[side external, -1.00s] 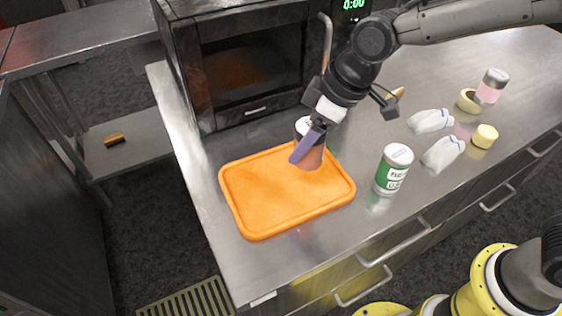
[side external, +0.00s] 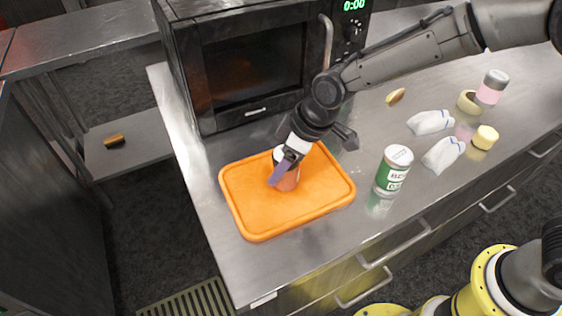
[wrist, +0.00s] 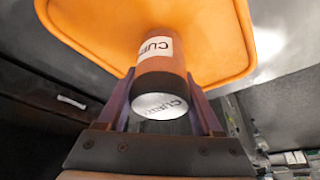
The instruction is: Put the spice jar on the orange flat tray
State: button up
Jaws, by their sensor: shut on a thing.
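The spice jar (side external: 287,172) is reddish-brown with a dark band and a pale lid. It is held between the fingers of my gripper (side external: 283,170), over the middle of the orange flat tray (side external: 245,215). In the wrist view the jar (wrist: 160,75) shows a white label, with my gripper's fingers (wrist: 162,102) on both sides of it. The orange tray (wrist: 215,45) is behind it. I cannot tell whether the jar's base touches the tray. The tray lies flat on the steel counter.
A green-labelled jar (side external: 392,170) stands right of the tray. White cloth-like items (side external: 443,153), a yellow piece (side external: 485,137) and a pink jar (side external: 492,88) are farther right. A black microwave (side external: 250,70) stands behind the tray. The counter front is clear.

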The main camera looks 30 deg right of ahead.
jog(key=shift+f, duration=0.15)
jog(key=o, duration=1.5)
jog(key=shift+c, duration=0.2)
jog(key=shift+r, duration=0.4)
jog(key=v, duration=1.1)
jog(key=shift+d+r, duration=0.15)
jog(key=shift+r, duration=0.1)
jog(key=shift+s, duration=0.1)
